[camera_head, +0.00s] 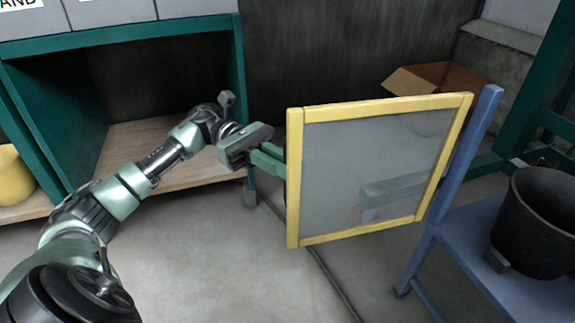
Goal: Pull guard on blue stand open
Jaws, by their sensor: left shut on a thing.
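The guard (375,165) is a greyish see-through panel in a yellow frame. Its right side meets an upright post of the blue stand (463,155), and the panel reaches out to the left of the post. My left gripper (275,160) is at the guard's left edge, shut on the yellow frame there. The exact contact of the fingers is partly hidden behind the frame. My right gripper is not in the view.
A black bucket (540,220) stands on the blue stand's shelf at the right. An open cardboard box (432,78) lies behind the guard. A green shelf unit (120,33) with a yellow bucket (12,175) is at the left. A cable (332,280) runs along the grey floor.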

